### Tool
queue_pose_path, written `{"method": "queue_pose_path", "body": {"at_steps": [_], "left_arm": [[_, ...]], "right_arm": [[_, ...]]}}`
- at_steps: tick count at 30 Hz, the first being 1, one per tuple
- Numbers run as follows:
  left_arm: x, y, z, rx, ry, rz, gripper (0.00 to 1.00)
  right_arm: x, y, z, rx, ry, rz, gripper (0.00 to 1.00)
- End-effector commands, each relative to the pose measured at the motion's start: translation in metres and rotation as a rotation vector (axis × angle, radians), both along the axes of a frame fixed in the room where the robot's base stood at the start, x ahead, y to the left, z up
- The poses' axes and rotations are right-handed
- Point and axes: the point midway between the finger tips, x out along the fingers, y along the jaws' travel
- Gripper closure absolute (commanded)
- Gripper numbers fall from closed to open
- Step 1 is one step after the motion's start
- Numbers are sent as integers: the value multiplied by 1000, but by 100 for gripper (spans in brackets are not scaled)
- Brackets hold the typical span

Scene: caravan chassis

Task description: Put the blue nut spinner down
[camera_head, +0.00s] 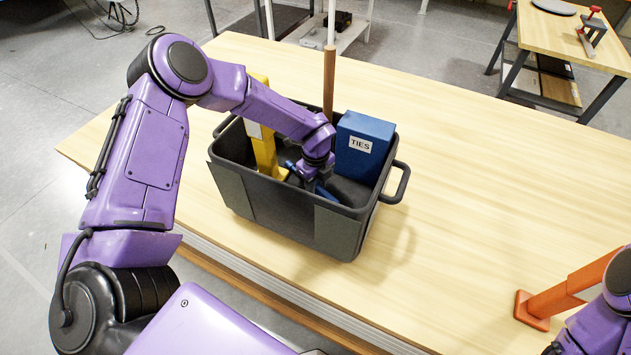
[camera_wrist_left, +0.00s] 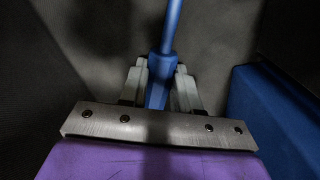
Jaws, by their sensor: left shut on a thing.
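The blue nut spinner (camera_wrist_left: 170,32) is in the left wrist view, with its thin blue shaft pointing away from the thicker part between the jaws. My left gripper (camera_wrist_left: 160,88) is shut on that thicker part. In the head view my left gripper (camera_head: 310,184) reaches down inside a black tote (camera_head: 285,217) on the table, and only small bits of blue show around it. The tote's wall and my wrist hide most of the tool. Whether the tool touches the tote floor I cannot tell. My right arm shows at the lower right edge, its fingertips out of sight.
A blue box marked TIES (camera_head: 364,146) stands at the tote's right, close to my left gripper. A yellow thing (camera_head: 263,150) is at its left, a brown rod (camera_head: 329,80) upright at the back. An orange thing (camera_head: 560,298) is at far right. The table (camera_head: 480,190) between is clear.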

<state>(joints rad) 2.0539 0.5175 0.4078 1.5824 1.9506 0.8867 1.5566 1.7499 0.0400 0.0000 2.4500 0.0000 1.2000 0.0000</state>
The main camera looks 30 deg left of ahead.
Motion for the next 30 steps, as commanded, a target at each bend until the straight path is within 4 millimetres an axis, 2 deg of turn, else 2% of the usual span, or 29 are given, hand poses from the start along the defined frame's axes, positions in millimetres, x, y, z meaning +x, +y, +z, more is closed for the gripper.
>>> {"method": "queue_pose_path", "body": {"at_steps": [6,7,9,17,19,20,23,30], "left_arm": [[0,0,-4,-1,1,0,100],[0,0,-3,-1,1,0,62],[0,0,-2,-1,1,0,43],[0,0,-1,0,1,0,43],[0,0,4,0,1,0,43],[0,0,4,0,-1,1,43],[1,0,20,-3,-5,2,43],[1,0,82,-2,-5,2,43]], "right_arm": [[0,0,-5,0,0,0,0],[0,0,-4,0,0,0,0],[0,0,-3,0,0,0,0],[0,0,-2,0,0,0,0],[0,0,3,0,0,0,0],[0,0,-2,0,0,0,0],[0,0,-13,0,0,0,0],[0,0,-36,0,0,0,0]]}}
